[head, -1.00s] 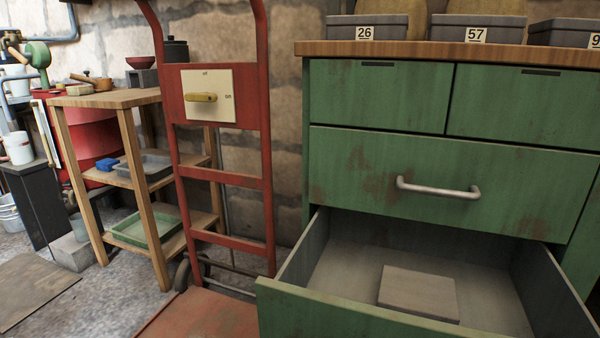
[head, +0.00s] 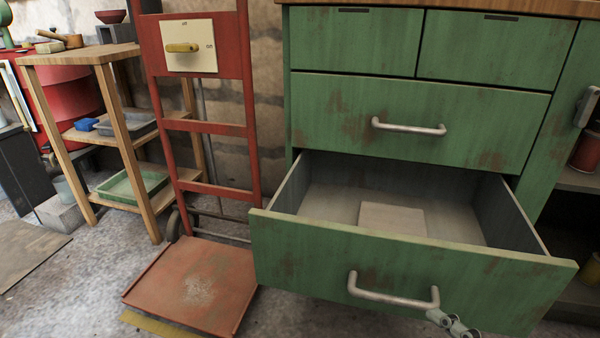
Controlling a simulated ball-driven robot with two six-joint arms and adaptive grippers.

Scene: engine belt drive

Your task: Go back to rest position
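The green cabinet's lower drawer (head: 400,243) stands pulled out, with a flat pale block (head: 392,218) lying inside. Its metal handle (head: 393,292) is on the drawer front. Small grey metal parts at the handle's right end look like the tip of my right gripper (head: 453,323). They are at or very near the handle; I cannot tell whether they touch it. Most of this gripper is cut off by the bottom edge, so its opening is not clear. My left gripper is not in view.
A red hand truck (head: 205,120) with a switch panel (head: 189,46) stands left of the drawer, its red base plate (head: 193,284) on the floor. A wooden shelf (head: 110,135) is further left. Open shelves with a red can (head: 586,152) are at right.

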